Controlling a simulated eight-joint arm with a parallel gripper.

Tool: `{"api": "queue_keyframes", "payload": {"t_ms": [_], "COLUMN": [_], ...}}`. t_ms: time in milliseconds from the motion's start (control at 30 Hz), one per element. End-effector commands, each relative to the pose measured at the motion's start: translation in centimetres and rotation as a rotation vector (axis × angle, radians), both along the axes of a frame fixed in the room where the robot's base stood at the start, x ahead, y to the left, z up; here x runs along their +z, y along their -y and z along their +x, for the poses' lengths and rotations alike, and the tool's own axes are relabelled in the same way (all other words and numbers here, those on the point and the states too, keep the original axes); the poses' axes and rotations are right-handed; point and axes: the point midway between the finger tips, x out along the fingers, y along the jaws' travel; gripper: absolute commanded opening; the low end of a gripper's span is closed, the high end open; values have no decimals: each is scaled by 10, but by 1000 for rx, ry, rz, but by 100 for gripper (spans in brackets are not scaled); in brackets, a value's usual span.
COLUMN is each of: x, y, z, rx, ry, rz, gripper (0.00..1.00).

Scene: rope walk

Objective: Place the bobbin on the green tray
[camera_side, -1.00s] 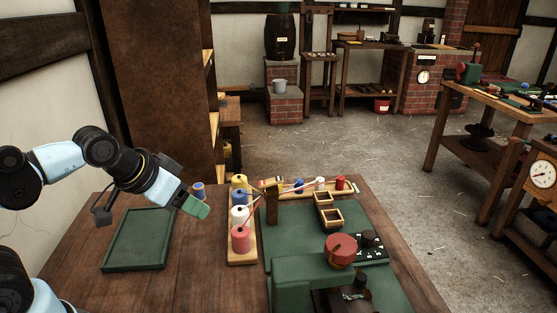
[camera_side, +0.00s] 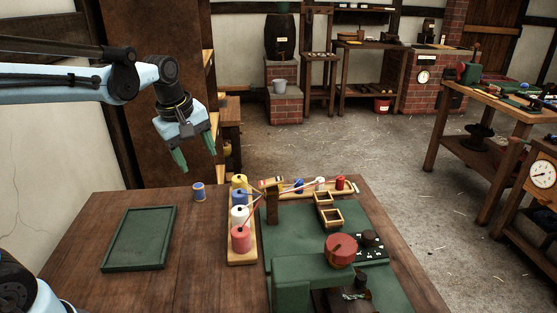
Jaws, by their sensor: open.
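The blue bobbin (camera_side: 199,191) with tan ends stands upright on the brown table, near its back edge. The green tray (camera_side: 166,231) lies flat on the table to the left and nearer the camera, and it is empty. My gripper (camera_side: 196,161) is open and empty, with its green fingers pointing down. It hangs above the bobbin in the picture, clearly apart from it. I cannot tell exactly how far it is from the bobbin in depth.
A wooden rack (camera_side: 245,257) with yellow, white and pink spools stands right of the bobbin. A green machine (camera_side: 300,272) with a red knob and small wooden boxes (camera_side: 325,200) fill the table's right side. The table is bare between tray and rack.

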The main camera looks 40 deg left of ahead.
Motion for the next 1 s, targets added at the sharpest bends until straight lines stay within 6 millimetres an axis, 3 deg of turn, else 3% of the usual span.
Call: {"api": "queue_keyframes", "payload": {"t_ms": [300,500,733,1000], "x": [-25,-41,-57,-99], "y": [-62,-86,-92,-91], "z": [45,56,58,58], "rx": [709,991,1068,1064], "ry": [-148,-203,-215,-214], "rz": [-154,-188,-196,-196], "gripper": [63,63,63,63]}}
